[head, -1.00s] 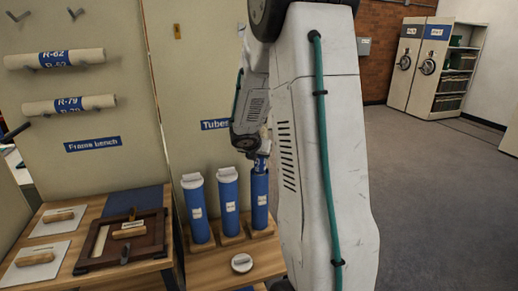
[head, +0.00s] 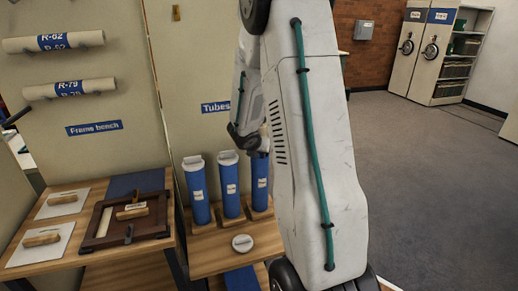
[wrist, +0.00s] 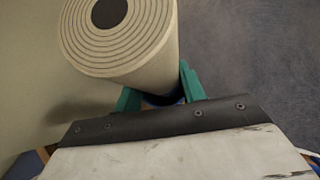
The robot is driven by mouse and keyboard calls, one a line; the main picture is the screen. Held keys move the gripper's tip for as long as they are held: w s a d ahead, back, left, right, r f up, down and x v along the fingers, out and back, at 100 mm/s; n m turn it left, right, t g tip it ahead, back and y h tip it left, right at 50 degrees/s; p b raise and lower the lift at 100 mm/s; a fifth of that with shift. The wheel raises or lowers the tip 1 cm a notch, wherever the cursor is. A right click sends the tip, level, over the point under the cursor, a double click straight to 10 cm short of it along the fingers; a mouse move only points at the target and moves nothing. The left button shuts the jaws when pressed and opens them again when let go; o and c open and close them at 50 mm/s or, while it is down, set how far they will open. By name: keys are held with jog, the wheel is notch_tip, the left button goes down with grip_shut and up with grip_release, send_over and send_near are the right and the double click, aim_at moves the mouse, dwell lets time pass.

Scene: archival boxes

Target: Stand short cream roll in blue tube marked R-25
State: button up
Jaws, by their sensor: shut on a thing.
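The cream roll (wrist: 150,45) is between the teal fingers of my gripper (wrist: 160,92) in the wrist view, its ringed end with a dark core facing the camera. A bit of blue shows below it between the fingers. In the head view my gripper (head: 259,148) is right at the top of the right-hand blue tube (head: 260,185). The roll's lower end is hidden, so I cannot tell how deep it sits in that tube. The middle blue tube (head: 230,190) and left blue tube (head: 198,195) have white caps on. Their small labels are too small to read.
A loose white cap (head: 242,243) lies on the wooden shelf (head: 205,262) before the tubes. The frame bench (head: 95,258) at left holds a dark frame (head: 105,228) and wooden-handled tools. Labelled rolls R-62 (head: 55,42) and R-79 (head: 70,89) hang on the wall.

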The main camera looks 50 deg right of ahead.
jog(key=shift+s+a+f, duration=0.2)
jog(key=shift+f, duration=0.3)
jog(key=shift+s+a+f, duration=0.15)
jog(key=shift+f, duration=0.3)
jog(key=o, duration=1.1)
jog(key=shift+c, duration=0.2)
jog(key=shift+r, duration=0.15)
jog(key=shift+o, duration=0.3)
jog(key=shift+a+r, duration=0.2)
jog(key=shift+r, duration=0.25)
jog(key=r+v, duration=0.1)
jog(key=v, duration=0.6)
jog(key=shift+w, duration=0.3)
jog(key=shift+d+r, duration=0.15)
jog(key=shift+r, duration=0.05)
